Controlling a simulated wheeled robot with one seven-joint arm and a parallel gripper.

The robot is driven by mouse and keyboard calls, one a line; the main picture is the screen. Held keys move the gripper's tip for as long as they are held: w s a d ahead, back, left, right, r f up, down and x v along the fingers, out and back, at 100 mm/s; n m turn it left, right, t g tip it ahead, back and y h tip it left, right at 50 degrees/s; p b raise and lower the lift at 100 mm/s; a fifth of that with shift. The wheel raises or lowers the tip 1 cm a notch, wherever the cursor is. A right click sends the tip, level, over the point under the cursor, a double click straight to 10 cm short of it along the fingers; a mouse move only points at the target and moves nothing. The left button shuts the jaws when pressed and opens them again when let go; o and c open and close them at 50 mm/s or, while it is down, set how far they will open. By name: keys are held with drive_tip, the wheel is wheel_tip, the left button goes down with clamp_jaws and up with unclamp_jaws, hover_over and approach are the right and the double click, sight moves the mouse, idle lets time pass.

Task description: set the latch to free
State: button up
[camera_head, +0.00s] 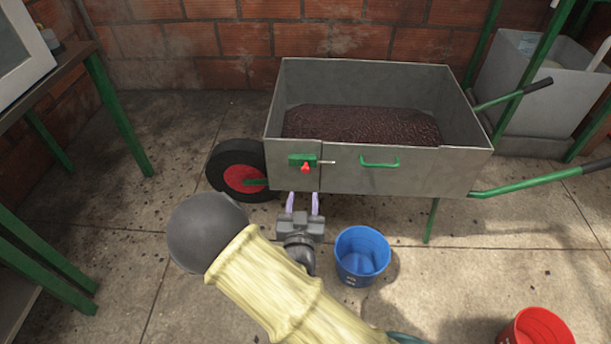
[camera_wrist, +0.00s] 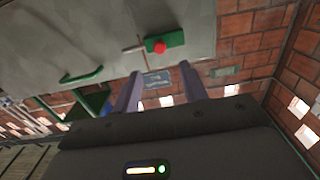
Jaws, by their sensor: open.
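The latch is a green plate (camera_head: 296,159) with a red knob (camera_head: 306,168) on the front wall of a grey metal cart. Its thin metal bolt (camera_head: 328,162) points right across a seam in the wall. In the wrist view the latch's red knob (camera_wrist: 159,47) appears just beyond my fingertips, with the view turned over. My gripper (camera_head: 303,201) is open and empty, below the latch and apart from it. Its two purple fingers also show in the wrist view (camera_wrist: 161,76), with a clear gap between them. Nothing hides the latch.
A green handle (camera_head: 380,163) is on the front panel right of the seam. The cart (camera_head: 470,160) holds dark material. A black wheel (camera_head: 225,165) is at its left. A blue bucket (camera_head: 361,258) stands beside my gripper; a red bucket (camera_head: 536,328) is lower right.

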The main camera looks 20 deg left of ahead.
sight(306, 170)
drive_tip(key=b+x, duration=0.2)
drive_tip(key=x, duration=0.7)
drive_tip(key=shift+w+b, duration=0.3)
drive_tip(key=shift+w, duration=0.1)
clamp_jaws()
